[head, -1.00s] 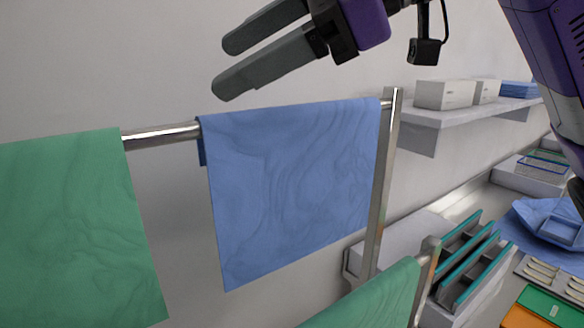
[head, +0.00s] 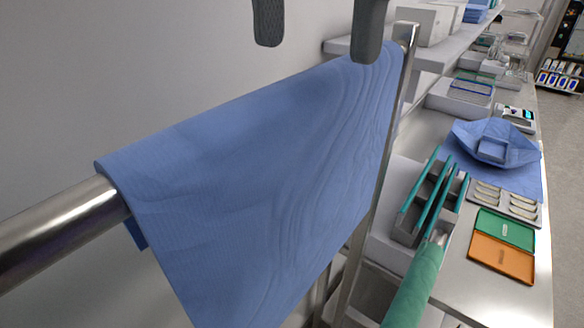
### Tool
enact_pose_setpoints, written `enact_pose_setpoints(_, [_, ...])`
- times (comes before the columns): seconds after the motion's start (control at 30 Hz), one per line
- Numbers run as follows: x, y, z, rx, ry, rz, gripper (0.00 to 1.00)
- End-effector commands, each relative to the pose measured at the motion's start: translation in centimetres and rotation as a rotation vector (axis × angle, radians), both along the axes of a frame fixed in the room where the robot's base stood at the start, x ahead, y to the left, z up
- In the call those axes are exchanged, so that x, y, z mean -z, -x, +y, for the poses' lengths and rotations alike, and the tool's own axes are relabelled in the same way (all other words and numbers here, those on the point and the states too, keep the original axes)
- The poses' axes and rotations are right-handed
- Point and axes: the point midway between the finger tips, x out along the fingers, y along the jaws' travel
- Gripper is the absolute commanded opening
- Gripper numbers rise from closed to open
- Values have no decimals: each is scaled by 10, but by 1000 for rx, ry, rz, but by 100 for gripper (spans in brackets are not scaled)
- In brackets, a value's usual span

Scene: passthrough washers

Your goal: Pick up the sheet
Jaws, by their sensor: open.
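A blue sheet (head: 250,170) hangs folded over a metal rail (head: 60,228) in the head view, filling the middle of the picture. Its long front side drops out of the bottom of the view, and a short edge of its back side shows below the rail at the left. My gripper (head: 318,35) is at the top of the view, open and empty, with its two dark fingers pointing down. The right finger overlaps the sheet's top edge in the picture; I cannot tell whether it touches. The upper part of the gripper is out of view.
A metal post (head: 375,180) stands at the sheet's right end. A green sheet (head: 415,285) hangs on a lower rail. Behind are a rack with teal dividers (head: 432,200), a counter with trays (head: 505,245) and a blue wrap (head: 490,150), and a shelf with white boxes (head: 430,24).

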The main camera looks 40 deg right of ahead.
Motion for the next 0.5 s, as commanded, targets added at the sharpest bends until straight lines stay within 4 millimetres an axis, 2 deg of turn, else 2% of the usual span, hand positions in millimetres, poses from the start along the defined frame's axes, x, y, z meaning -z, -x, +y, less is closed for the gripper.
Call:
enact_pose_setpoints(0.27, [26, 0, -1, -1, -2, -2, 60])
enact_pose_setpoints(0.5, [60, 0, -5, 1, 0, -2, 60])
